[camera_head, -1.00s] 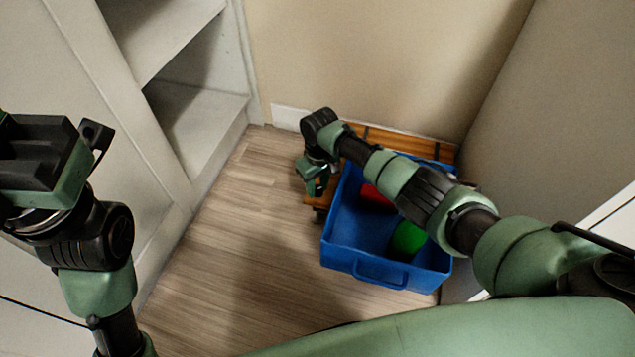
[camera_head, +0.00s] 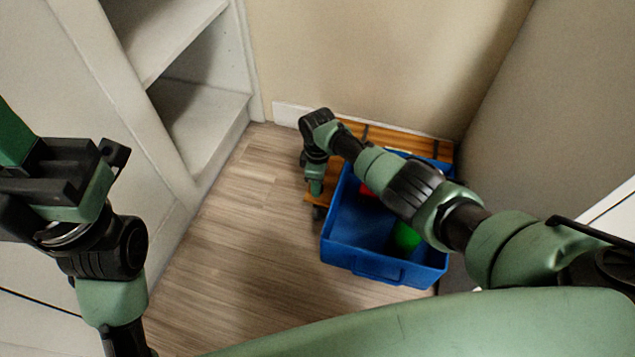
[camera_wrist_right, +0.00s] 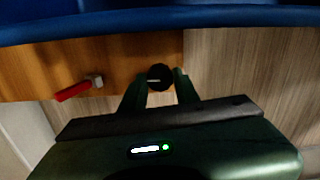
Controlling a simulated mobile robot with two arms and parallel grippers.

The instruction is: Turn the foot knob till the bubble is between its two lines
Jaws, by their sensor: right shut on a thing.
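The foot knob (camera_wrist_right: 159,77) is a round black knob with a pale mark, at the edge of a wooden board (camera_wrist_right: 120,58) in the right wrist view. My right gripper (camera_wrist_right: 160,84) is shut on it, one finger on each side. In the head view the right gripper (camera_head: 316,188) points down at the left end of the wooden board (camera_head: 415,145). The bubble and its two lines cannot be made out in either view. My left gripper (camera_head: 55,165) is raised at the left, away from the board; its jaw opening is unclear.
A blue crate (camera_head: 368,268) with a red thing and a green thing (camera_head: 405,237) inside stands before the board, under my right arm. A red-handled part (camera_wrist_right: 76,90) sits on the board. White shelving (camera_head: 200,135) stands left. The wood floor (camera_head: 230,250) between is clear.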

